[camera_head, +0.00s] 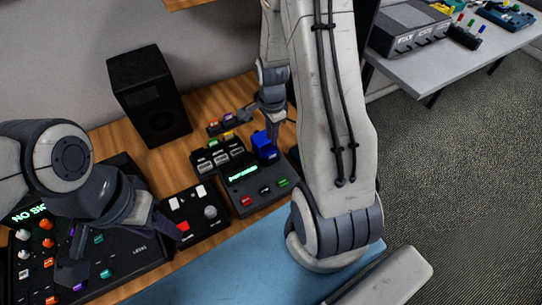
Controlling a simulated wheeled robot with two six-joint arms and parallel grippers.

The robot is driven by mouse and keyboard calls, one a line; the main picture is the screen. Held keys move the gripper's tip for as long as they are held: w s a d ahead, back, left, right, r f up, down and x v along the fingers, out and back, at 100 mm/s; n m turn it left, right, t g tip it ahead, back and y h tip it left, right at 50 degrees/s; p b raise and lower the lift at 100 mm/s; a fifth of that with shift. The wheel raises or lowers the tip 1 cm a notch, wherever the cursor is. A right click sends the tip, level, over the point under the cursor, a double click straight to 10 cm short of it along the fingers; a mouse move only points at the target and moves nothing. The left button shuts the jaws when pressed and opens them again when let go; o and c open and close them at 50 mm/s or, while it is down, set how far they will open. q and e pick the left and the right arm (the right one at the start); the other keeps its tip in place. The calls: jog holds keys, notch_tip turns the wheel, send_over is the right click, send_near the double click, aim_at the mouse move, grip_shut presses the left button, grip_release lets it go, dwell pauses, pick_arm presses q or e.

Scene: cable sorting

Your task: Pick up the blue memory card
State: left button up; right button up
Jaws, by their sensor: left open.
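The blue memory card (263,146) is a small blue block at the back right of a black device (258,193) with a green lit display. It seems to stand upright at the device; whether it sits in a slot is unclear. My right gripper (274,124) points down right behind the card, its finger close to or touching it. The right jaws are small and partly hidden, so their opening does not show. My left gripper (122,250) is open and empty at lower left, above the mixer panel, well away from the card.
Dark modules (218,154) with coloured caps stand beside the card. A black speaker (150,95) stands behind. A switch box (195,216) and a knobbed mixer (112,262) lie left of the device. My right arm hides the table's right part.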

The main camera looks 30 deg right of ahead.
aim_at(272, 153)
notch_tip(272, 153, down, 8)
jog(key=shift+w+f+p, duration=0.1)
jog(key=shift+f+p, duration=0.1)
jog(key=shift+p, duration=0.55)
grip_shut()
